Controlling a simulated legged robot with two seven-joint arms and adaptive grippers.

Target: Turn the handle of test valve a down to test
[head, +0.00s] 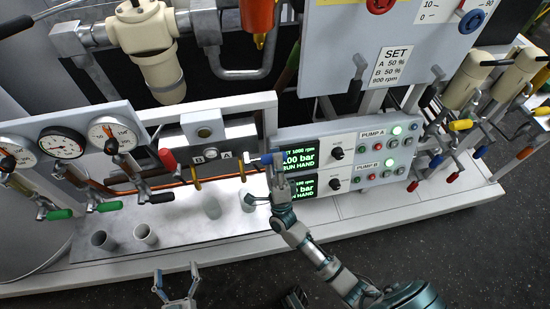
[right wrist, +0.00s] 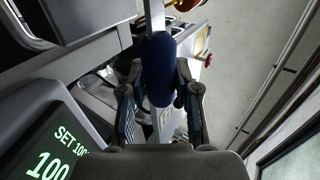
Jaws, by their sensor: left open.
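My right gripper (head: 277,168) is at this handle. In the right wrist view, the thick blue handle (right wrist: 157,68) lies between the two fingers of my right gripper (right wrist: 158,85), with the tips against its sides. My left gripper (head: 175,283) is open and empty at the bottom edge, apart from the bench.
The pump panel (head: 345,155) with lit displays and buttons lies just right of and below the handle. A red handle (head: 167,158) and several gauges (head: 62,142) are to the left. Grey cups (head: 146,234) stand on the bench shelf. Dark floor (head: 420,250) is clear at lower right.

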